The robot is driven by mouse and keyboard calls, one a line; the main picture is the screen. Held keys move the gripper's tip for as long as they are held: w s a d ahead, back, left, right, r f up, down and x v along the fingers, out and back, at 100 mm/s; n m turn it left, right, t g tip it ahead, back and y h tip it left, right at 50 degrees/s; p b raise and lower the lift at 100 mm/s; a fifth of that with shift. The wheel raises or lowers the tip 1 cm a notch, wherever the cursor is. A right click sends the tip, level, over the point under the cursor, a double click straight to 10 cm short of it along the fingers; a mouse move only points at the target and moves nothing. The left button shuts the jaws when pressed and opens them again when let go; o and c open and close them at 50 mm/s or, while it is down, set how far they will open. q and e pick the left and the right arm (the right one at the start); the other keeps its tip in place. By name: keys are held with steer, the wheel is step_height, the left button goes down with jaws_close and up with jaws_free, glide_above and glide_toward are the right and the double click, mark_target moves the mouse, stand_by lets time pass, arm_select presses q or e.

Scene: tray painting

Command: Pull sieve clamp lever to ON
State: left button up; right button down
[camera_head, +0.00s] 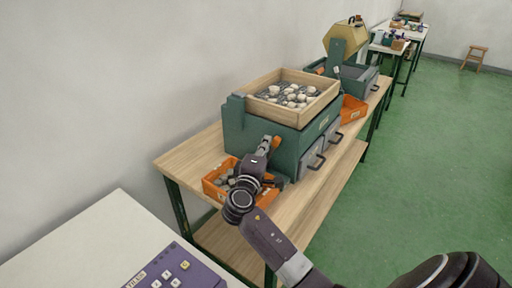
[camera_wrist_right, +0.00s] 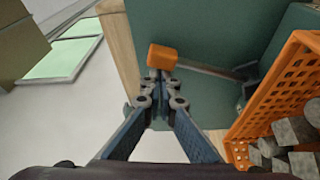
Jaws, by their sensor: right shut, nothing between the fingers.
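The green sieve machine (camera_head: 236,122) stands on the wooden bench with a wooden sieve tray (camera_head: 262,109) of pale lumps on top. In the right wrist view, the clamp lever is a grey rod with an orange knob (camera_wrist_right: 162,56) at its end, against the machine's green side (camera_wrist_right: 205,35). My right gripper (camera_wrist_right: 160,82) is shut and empty, its fingertips right at the knob; I cannot tell whether they touch. My left gripper is not in view.
An orange perforated bin (camera_head: 212,190) of grey pieces sits beside the machine, close right of my gripper in the wrist view (camera_wrist_right: 285,75). Grey drawers with handles (camera_head: 311,160) are on the machine's front. A purple panel (camera_head: 175,270) lies on the near white table.

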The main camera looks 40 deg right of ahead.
mark_target(276, 146)
steer(key=s, duration=0.2)
steer(key=s+d+f, duration=0.1)
steer(key=shift+s, duration=0.2)
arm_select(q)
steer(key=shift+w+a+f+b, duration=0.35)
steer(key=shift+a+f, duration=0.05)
arm_select(e)
steer(key=shift+s+f, duration=0.25)
steer(key=shift+f, duration=0.05)
